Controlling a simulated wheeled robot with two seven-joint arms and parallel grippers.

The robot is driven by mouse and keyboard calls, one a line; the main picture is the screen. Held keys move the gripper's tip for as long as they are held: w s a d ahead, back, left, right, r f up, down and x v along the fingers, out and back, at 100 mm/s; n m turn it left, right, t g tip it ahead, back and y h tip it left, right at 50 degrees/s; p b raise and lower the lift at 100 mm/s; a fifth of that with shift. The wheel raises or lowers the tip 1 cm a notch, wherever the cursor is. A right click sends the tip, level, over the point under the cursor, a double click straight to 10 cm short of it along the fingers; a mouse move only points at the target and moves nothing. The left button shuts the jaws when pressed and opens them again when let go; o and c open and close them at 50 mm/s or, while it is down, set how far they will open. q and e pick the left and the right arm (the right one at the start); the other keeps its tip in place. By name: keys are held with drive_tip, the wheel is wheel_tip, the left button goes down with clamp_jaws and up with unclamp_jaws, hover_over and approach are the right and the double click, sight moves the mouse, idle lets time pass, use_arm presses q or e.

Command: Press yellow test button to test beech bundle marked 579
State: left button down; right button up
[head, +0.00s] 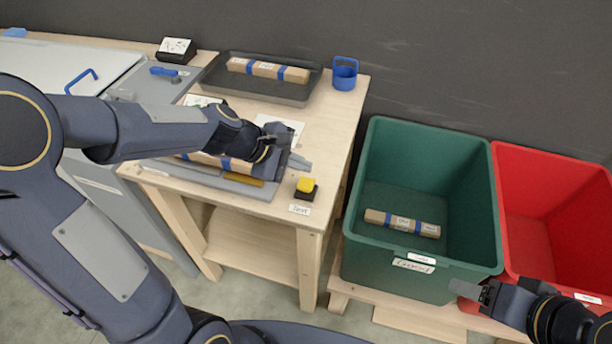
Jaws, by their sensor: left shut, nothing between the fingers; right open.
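The yellow test button (306,184) sits on a black base at the table's front right corner, with a small label (299,209) in front of it. My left gripper (287,137) is shut and empty, above the grey fixture (260,190), to the left of and behind the button and apart from it. A wooden bundle with blue bands (215,160) lies on the fixture, partly hidden under my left arm; its marking cannot be read. My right gripper (468,290) is open, in front of the green bin at lower right.
A dark tray (215,82) at the back holds another banded bundle (268,69). A blue cup (345,73) stands beside it. The green bin (375,255) holds one bundle (402,223); the red bin (520,180) is at right. A small display (176,48) stands at back left.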

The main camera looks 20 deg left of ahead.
use_arm(q)
wheel_tip(320, 180, up, 3)
drive_tip(key=shift+f+p, duration=0.15)
drive_tip(key=shift+p, duration=0.75)
drive_tip(key=shift+f, duration=0.1)
